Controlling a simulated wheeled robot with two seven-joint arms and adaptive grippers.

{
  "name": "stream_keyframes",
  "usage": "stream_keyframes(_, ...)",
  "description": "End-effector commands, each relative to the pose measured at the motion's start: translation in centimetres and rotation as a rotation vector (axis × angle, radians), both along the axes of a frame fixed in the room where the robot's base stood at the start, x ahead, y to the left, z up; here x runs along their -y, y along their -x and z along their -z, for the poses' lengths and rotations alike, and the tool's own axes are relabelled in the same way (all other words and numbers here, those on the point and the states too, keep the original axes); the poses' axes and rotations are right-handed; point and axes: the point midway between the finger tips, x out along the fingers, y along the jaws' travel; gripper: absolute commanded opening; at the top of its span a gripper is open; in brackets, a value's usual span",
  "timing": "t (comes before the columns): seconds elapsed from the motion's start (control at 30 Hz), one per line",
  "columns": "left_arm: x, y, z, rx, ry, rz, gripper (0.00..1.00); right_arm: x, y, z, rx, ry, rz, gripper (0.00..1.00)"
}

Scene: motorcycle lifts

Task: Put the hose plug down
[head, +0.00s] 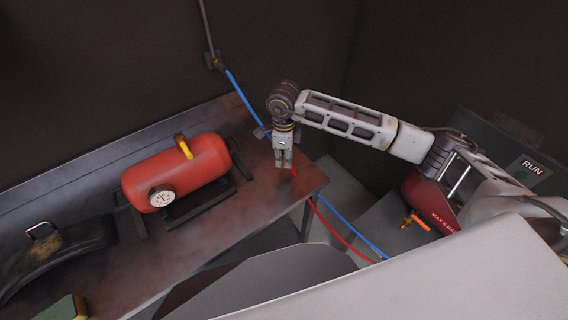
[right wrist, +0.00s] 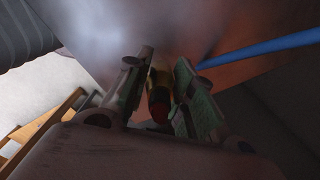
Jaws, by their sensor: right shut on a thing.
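My right gripper (head: 284,163) points down over the right end of the workbench (head: 248,215) in the head view. In the right wrist view its two fingers (right wrist: 158,90) are closed on the hose plug (right wrist: 158,92), a small brass-coloured piece with a red end. In the head view the plug itself is hidden by the fingers or too small to tell. A red hose (head: 326,224) runs from near the gripper down past the bench's right edge. I cannot tell whether the plug touches the bench top. My left gripper is not in view.
A red air tank (head: 180,172) with a gauge stands on the bench, left of my gripper. A dark curved part (head: 58,250) lies further left. A blue hose (head: 242,96) hangs from the wall behind. Bare bench top lies between tank and gripper.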

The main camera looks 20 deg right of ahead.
Motion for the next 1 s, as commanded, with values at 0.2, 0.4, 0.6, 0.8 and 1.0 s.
stream_keyframes(0.2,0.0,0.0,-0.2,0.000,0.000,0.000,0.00,0.0,0.1,0.7,-0.003,0.001,0.000,0.00)
stream_keyframes(0.4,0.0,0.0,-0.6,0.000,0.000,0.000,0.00,0.0,0.1,2.7,-0.003,0.000,0.001,0.00)
stream_keyframes(0.6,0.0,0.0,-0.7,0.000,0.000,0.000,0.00,0.0,0.0,3.7,0.000,0.000,0.000,0.00)
stream_keyframes(0.8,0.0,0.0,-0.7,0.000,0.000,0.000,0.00,0.0,0.0,3.7,0.000,0.000,0.000,0.00)
stream_keyframes(1.0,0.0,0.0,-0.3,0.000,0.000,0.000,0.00,0.0,0.0,4.1,0.000,0.000,0.000,0.00)
